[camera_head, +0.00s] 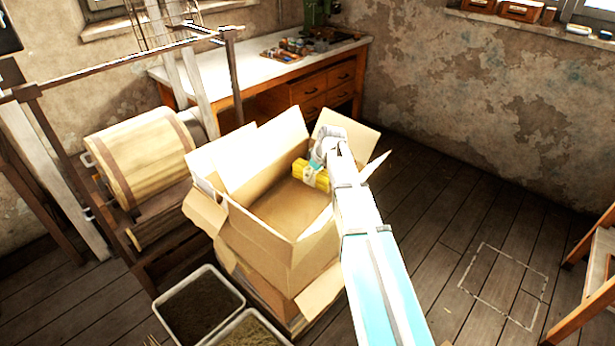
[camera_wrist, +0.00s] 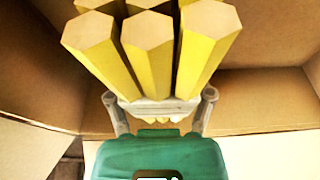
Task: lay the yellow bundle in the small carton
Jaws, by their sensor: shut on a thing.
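The yellow bundle (camera_head: 312,176) is a cluster of several yellow hexagonal sticks with pale ends and a light band around them. In the wrist view the bundle (camera_wrist: 150,45) fills the upper middle. My gripper (camera_head: 316,170) is shut on it at the band, and its two fingers (camera_wrist: 160,108) show on either side. The open carton (camera_head: 262,238) stands with its flaps spread. The bundle is over the right part of its opening; in the wrist view brown carton walls (camera_wrist: 262,100) surround it. I cannot tell how far it is above the carton's floor.
The carton sits on another open box (camera_head: 262,285). Two grey bins (camera_head: 200,302) stand in front on the floor. A wooden drum machine (camera_head: 140,158) is at left, and a workbench (camera_head: 225,68) is behind. The wooden floor at right is mostly clear, with a pale outlined rectangle (camera_head: 503,285).

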